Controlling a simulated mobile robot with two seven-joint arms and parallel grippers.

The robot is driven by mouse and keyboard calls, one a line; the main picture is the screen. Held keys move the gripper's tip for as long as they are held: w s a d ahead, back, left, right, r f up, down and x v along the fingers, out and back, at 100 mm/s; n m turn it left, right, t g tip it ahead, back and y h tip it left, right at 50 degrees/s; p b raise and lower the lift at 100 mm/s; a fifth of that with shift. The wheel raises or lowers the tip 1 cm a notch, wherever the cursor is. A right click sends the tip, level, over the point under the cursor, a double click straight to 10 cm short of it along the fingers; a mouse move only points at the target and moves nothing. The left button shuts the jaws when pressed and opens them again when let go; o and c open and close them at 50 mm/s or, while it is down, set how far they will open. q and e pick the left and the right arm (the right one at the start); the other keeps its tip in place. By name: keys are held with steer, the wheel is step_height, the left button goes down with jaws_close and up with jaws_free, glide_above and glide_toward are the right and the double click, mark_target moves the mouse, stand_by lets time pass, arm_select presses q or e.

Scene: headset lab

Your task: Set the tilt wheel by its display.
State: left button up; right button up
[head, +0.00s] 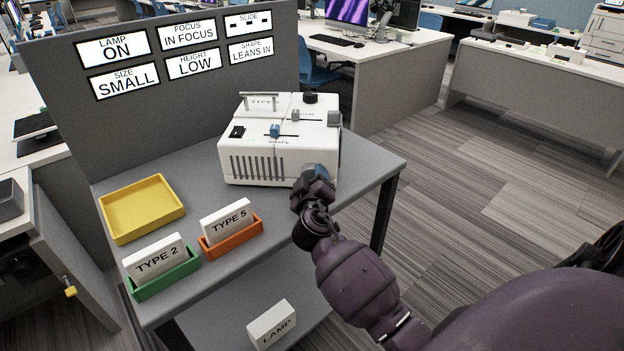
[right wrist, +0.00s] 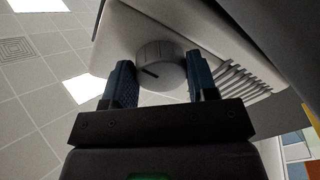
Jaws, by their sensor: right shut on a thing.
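A white projector-like machine (head: 262,160) stands on the grey table. My right gripper (head: 318,174) is at its front right corner and hides the wheel there in the head view. In the right wrist view a round pale wheel (right wrist: 160,66) with a dark pointer line sits between the two blue fingers of my right gripper (right wrist: 161,82), which are shut on it. The display panel's shape sign (head: 251,50) reads LEANS IN. The height sign (head: 193,63) reads LOW, the size sign (head: 124,80) reads SMALL. My left gripper is not in view.
A yellow tray (head: 176,212), a green holder (head: 185,281) with a TYPE 2 block and an orange holder (head: 246,236) with a TYPE 5 block stand left. A LAMP box (head: 271,322) lies on the lower shelf. A blue slider (head: 275,131) is on the machine's top.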

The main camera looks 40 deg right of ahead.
steer(key=shift+f+m+b, duration=0.35)
steer(key=shift+m+b, duration=0.15)
steer(key=shift+b, duration=0.25)
steer(key=shift+a+m+b, duration=0.1)
steer(key=shift+m+b, duration=0.2)
steer(key=shift+b, duration=0.05)
steer(key=shift+r+m+b, duration=0.1)
steer(key=shift+m+b, duration=0.25)
steer(key=shift+m, duration=0.15)
steer(key=shift+r, duration=0.2)
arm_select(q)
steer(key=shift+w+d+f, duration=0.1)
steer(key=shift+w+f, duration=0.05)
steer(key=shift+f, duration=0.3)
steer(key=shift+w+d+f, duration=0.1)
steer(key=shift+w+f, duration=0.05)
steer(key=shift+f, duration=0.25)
arm_select(e)
steer(key=o, duration=0.9)
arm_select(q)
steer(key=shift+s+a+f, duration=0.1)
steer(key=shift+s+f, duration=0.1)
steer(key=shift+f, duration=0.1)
